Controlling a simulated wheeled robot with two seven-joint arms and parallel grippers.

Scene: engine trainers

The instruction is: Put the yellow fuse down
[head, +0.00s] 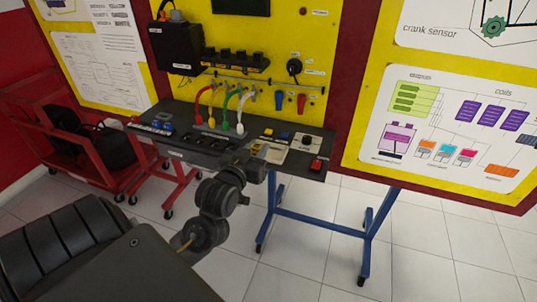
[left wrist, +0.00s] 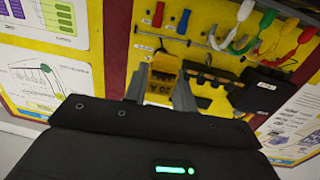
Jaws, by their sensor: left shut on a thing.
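The yellow fuse (left wrist: 162,89) shows in the left wrist view between the two fingers, with dark lettering on its face. My left gripper (left wrist: 161,96) is shut on it. In the head view my left gripper (head: 258,156) is over the front part of the dark shelf, right of its middle. Only a small yellow patch of the fuse (head: 257,148) shows there. I cannot tell whether the fuse touches the shelf. My right gripper is in neither view.
The dark shelf (head: 312,148) of the yellow trainer board (head: 275,30) carries blue parts (head: 163,127), a white switch block (head: 305,143) and a red button (head: 316,165). Coloured leads (head: 240,113) hang behind. A red cart (head: 85,165) stands left. Floor at right (head: 415,235) is clear.

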